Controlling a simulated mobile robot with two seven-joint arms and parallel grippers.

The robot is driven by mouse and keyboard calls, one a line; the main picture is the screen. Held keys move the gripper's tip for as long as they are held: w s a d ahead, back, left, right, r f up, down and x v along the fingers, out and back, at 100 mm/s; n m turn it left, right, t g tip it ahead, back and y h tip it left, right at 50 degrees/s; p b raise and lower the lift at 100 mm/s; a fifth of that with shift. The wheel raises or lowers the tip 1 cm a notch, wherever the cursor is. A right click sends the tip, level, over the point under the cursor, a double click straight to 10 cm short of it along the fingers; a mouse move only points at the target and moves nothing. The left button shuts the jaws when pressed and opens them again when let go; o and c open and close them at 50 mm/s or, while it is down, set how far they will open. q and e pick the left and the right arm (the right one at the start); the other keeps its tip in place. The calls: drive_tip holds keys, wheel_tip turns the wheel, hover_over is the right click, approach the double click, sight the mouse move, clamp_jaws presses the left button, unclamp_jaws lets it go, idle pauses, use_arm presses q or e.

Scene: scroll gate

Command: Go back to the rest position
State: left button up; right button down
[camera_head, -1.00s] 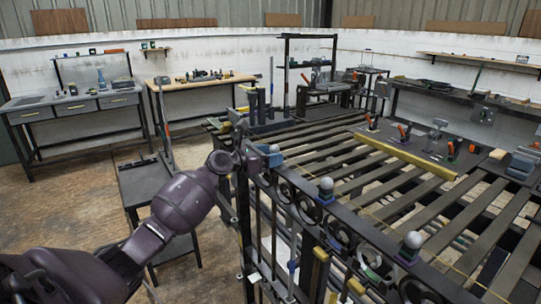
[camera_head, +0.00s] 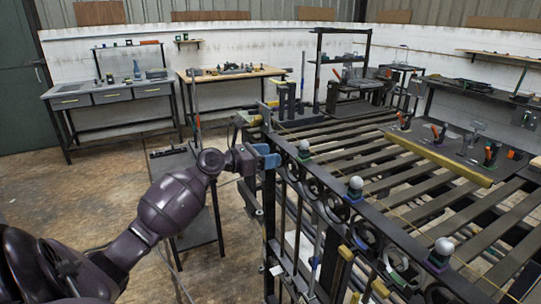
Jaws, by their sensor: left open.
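My left arm comes in from the lower left. Its gripper (camera_head: 268,154) has blue fingers and is open at the left end of the scroll gate's top rail. The dark iron gate (camera_head: 325,203), with ring scrolls and several pale ball finials, stands in front of the slatted table. I cannot tell whether the fingers touch the gate. My right gripper is not in view.
The slatted welding table (camera_head: 401,183) fills the right side, with clamps (camera_head: 437,133) on its far part. A small dark cart (camera_head: 190,162) stands behind my left arm. Workbenches (camera_head: 110,97) line the white wall. The wooden floor (camera_head: 95,185) at left is clear.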

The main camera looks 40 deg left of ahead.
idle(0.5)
use_arm(q)
drive_tip(key=s+d+f+m+y, duration=0.4)
drive_tip(key=f+m, duration=0.5)
drive_tip(key=m, duration=0.6)
drive_tip(key=s+d+f+m+y, duration=0.2)
drive_tip(key=s+d+f+m, duration=0.3)
drive_tip(key=f+m, duration=0.7)
drive_tip(key=s+d+f+m+g, duration=0.1)
drive_tip(key=s+d+f, duration=0.2)
drive_tip(key=s, duration=0.3)
drive_tip(key=s+d+f+m+g, duration=0.1)
drive_tip(key=s+d+f+m, duration=0.1)
drive_tip(key=s+d+f, duration=0.2)
drive_tip(key=s+d+f+m+g+y, duration=0.1)
drive_tip(key=s+d+f, duration=0.3)
drive_tip(key=s, duration=0.4)
drive_tip(key=shift+s+d+f+m+g, duration=0.15)
drive_tip(key=shift+s+d+m+g, duration=0.2)
drive_tip(key=shift+d+m+g, duration=0.25)
drive_tip(key=shift+a, duration=0.1)
